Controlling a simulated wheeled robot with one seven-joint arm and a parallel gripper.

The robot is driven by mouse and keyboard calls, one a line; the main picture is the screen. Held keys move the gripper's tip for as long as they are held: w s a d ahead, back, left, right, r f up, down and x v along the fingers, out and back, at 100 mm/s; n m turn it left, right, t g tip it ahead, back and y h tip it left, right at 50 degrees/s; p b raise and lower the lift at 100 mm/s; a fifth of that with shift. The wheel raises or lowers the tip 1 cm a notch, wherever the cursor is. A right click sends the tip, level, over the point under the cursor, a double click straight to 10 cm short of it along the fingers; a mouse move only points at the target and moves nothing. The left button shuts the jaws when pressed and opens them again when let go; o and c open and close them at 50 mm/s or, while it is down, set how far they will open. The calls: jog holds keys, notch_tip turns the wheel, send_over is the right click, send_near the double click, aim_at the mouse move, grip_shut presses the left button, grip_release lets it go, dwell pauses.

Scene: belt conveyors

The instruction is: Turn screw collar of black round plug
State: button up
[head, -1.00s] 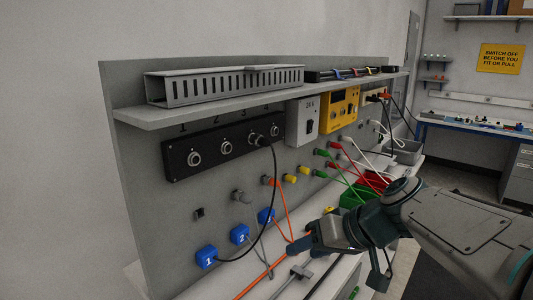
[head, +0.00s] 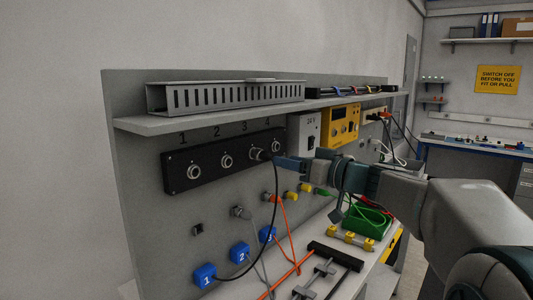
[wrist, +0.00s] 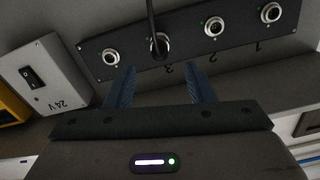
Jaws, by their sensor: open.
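The black round plug (head: 257,154) sits in socket 3 of the black panel (head: 212,165). Its black cable curves down to the blue block marked 1 (head: 205,275). In the wrist view the plug's ringed collar (wrist: 160,46) lies ahead, with the cable rising from it in the picture. My gripper (head: 277,162) is close in front of the plug in the head view. In the wrist view my gripper (wrist: 160,72) shows two blue fingers spread apart, with the plug beyond and between their tips. Nothing is between the fingers. Whether a finger touches the plug I cannot tell.
Sockets 1 (head: 194,172), 2 (head: 226,161) and 4 (head: 276,146) are empty. A shelf (head: 215,117) juts out above the panel. The 24 V box (head: 304,134) is right of it. Orange and grey cables hang below; a green tray (head: 366,222) stands on the bench.

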aim_at(266, 156)
jog(key=p+x, duration=0.1)
jog(key=x, duration=0.7)
jog(key=shift+p, duration=0.35)
jog(key=c, duration=1)
